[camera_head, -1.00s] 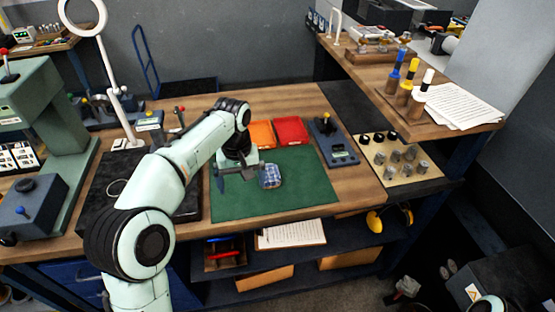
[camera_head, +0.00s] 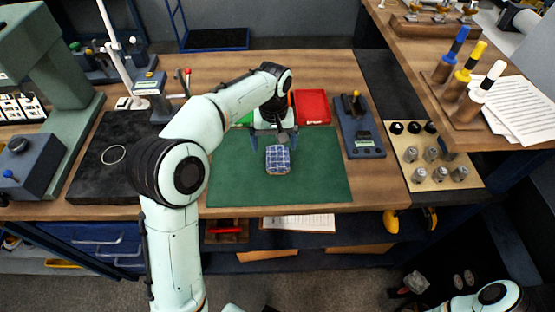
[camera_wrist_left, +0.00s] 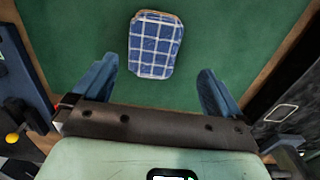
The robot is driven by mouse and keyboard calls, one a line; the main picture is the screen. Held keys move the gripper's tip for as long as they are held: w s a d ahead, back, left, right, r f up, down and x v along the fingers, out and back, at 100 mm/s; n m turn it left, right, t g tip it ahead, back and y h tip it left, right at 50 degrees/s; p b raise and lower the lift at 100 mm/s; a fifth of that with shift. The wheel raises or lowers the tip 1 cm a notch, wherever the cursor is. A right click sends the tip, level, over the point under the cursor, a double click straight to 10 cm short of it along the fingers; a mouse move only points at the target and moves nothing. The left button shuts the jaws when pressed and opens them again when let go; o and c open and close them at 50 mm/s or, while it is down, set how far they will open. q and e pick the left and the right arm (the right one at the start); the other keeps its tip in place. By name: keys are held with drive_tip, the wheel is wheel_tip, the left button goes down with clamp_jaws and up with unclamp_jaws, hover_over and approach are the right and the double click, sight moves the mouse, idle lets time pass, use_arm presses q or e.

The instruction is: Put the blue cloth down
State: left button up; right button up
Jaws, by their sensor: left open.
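The blue cloth (camera_head: 278,159) is a folded blue pad with a white grid pattern. It lies flat on the green mat (camera_head: 325,185) on the workbench. In the left wrist view the cloth (camera_wrist_left: 155,45) lies on the mat just beyond the fingertips, with nothing gripping it. My left gripper (camera_head: 274,140) is open, with its two blue fingers apart and empty. It also shows in the left wrist view (camera_wrist_left: 155,82), with clear mat between the fingers. My right gripper is not in view; only part of that arm shows at the bottom right.
A red tray (camera_head: 312,107) stands behind the mat. A dark device with a lever (camera_head: 359,130) is right of it, beside a panel of metal knobs (camera_head: 440,165). A black plate (camera_head: 110,165) lies at the left. The mat around the cloth is clear.

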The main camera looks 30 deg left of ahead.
sight(277, 156)
use_arm(q)
drive_tip(key=shift+w+d+f, duration=0.1)
drive_tip(key=shift+d+f, duration=0.15)
drive_tip(key=shift+f, duration=1.2)
drive_tip(key=shift+w+d+f, duration=0.1)
drive_tip(key=shift+d+f, duration=0.1)
drive_tip(key=shift+f, duration=1.25)
drive_tip(key=c, duration=1.1)
